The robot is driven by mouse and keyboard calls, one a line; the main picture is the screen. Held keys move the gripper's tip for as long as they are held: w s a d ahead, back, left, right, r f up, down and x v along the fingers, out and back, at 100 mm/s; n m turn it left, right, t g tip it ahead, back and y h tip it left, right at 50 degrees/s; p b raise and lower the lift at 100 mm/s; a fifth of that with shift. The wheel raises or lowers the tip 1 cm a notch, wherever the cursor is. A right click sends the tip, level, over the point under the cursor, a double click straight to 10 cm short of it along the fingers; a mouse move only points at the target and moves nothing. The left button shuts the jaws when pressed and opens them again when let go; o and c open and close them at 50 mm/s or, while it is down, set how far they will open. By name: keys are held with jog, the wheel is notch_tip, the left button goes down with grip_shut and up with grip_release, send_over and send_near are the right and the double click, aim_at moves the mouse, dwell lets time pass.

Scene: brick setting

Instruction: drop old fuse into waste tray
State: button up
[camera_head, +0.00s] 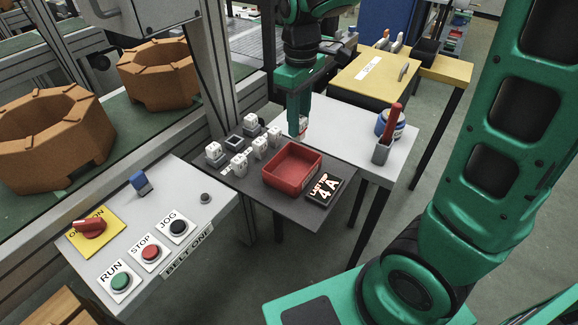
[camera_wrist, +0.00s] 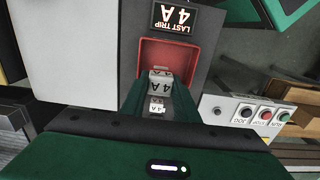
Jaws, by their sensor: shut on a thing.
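The red waste tray (camera_head: 313,173) is an open box on a dark board, and I see no fuse in the visible part of its inside. In the wrist view the tray (camera_wrist: 204,60) lies just beyond my fingertips. My gripper (camera_head: 299,133) is shut on a small pale fuse marked 4 A (camera_wrist: 160,84), held between the green fingers. In the head view the gripper is behind the waste tray, and the fuse is mostly hidden by the fingers. In the wrist view the fuse overlaps the near part of the tray; its height above it is unclear.
Several white fuses and holders (camera_head: 238,163) stand on the dark board left of the tray. A LAST TRIP 4 A sign (camera_head: 324,190) is at its right. A grey holder with a red-handled tool (camera_head: 382,152) and a blue-white jar stand on the white table. A button panel (camera_head: 150,250) is at left.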

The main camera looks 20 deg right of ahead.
jog(key=shift+f, duration=2.25)
jog(key=o, duration=1.2)
jog(key=shift+o, duration=0.2)
jog(key=shift+r, duration=0.1)
notch_tip(320, 180, up, 10)
jog(key=shift+r, duration=0.25)
jog(key=s+d+f+m, duration=0.3)
jog(key=s+d+m, duration=0.3)
jog(key=s, duration=0.5)
jog(key=s+d+f+m, duration=0.3)
jog(key=s+d+m, duration=0.4)
jog(key=s+d, duration=0.4)
jog(key=shift+s+d+f+m, duration=0.25)
jog(key=shift+s+f+m, duration=0.1)
jog(key=shift+s, duration=0.45)
